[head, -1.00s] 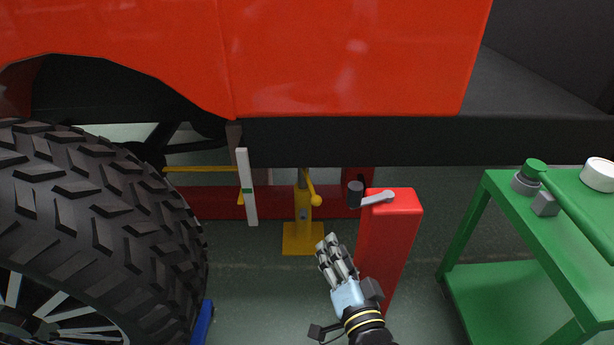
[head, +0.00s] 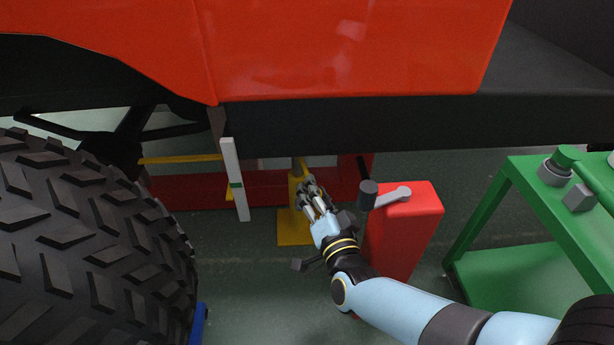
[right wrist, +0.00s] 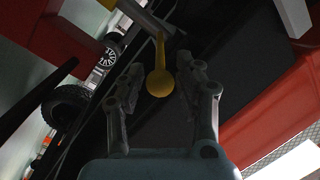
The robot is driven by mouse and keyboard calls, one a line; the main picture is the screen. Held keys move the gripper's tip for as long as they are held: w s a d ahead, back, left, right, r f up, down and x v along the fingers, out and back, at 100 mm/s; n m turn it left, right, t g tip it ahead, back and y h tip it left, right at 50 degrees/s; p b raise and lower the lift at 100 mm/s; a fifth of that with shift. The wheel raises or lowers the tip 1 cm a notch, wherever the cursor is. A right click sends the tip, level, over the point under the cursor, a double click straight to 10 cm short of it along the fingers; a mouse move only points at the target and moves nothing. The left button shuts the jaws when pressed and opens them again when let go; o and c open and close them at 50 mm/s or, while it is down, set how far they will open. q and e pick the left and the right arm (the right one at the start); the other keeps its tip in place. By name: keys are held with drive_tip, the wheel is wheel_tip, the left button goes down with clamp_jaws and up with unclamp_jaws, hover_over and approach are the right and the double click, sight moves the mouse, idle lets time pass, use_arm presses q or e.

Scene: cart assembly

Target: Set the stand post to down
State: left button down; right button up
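The yellow stand (head: 291,230) is on the floor under the red car body, with its grey post rising toward the dark sill. My right gripper (head: 309,190) is in front of the stand and hides much of its upper part and lever. In the right wrist view the stand's yellow lever (right wrist: 159,83) ends in a round knob that sits between the two fingers of my right gripper (right wrist: 158,76). The fingers are open, with a visible gap on each side of the knob. My left gripper is not in view.
A red pillar (head: 408,235) with a grey crank handle (head: 390,196) stands close to the right of my right gripper. A white upright strip (head: 235,180) stands left of the stand. A large tire (head: 85,240) fills the left; a green cart (head: 515,258) is at the right.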

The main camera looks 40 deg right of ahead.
sight(308, 173)
drive_tip(key=b+x, duration=0.1)
drive_tip(key=x, duration=0.3)
drive_tip(key=shift+w+d+f, duration=0.1)
drive_tip(key=shift+f, duration=0.05)
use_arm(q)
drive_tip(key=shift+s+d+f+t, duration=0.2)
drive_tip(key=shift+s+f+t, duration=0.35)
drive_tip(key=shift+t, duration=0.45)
use_arm(e)
drive_tip(key=shift+w+d, duration=0.2)
drive_tip(key=shift+w, duration=0.45)
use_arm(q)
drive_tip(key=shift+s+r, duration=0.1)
use_arm(e)
drive_tip(key=shift+c, duration=0.3)
clamp_jaws()
